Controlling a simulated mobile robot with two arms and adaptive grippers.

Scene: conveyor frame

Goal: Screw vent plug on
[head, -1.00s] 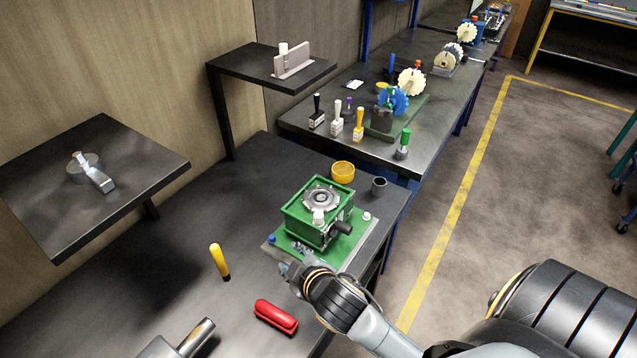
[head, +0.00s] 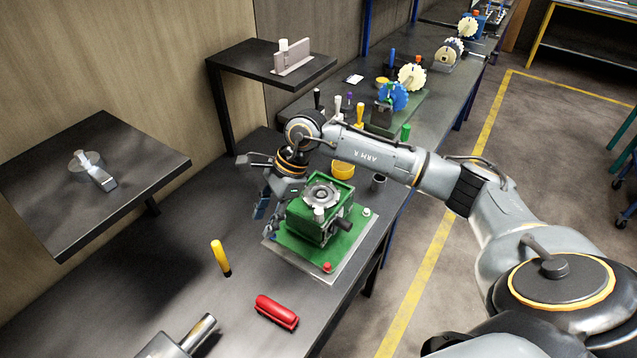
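A green gearbox-like housing (head: 304,222) with a round metal top flange (head: 322,194) stands on a green base plate (head: 300,255). Small plugs sit around it: a red one (head: 327,267) at the front, a white one (head: 366,212) at the right and a pale one (head: 319,213) on the housing. I cannot tell which is the vent plug. My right gripper (head: 258,184) is at the left rear of the housing, above the bench. Its fingers are spread apart, and I see nothing between them.
A yellow-handled tool (head: 220,258) and a red tool (head: 277,312) lie on the dark bench. A yellow cup (head: 343,170) and a dark cup (head: 378,184) stand behind the housing. A raised side shelf (head: 135,190) holds a metal part at the left.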

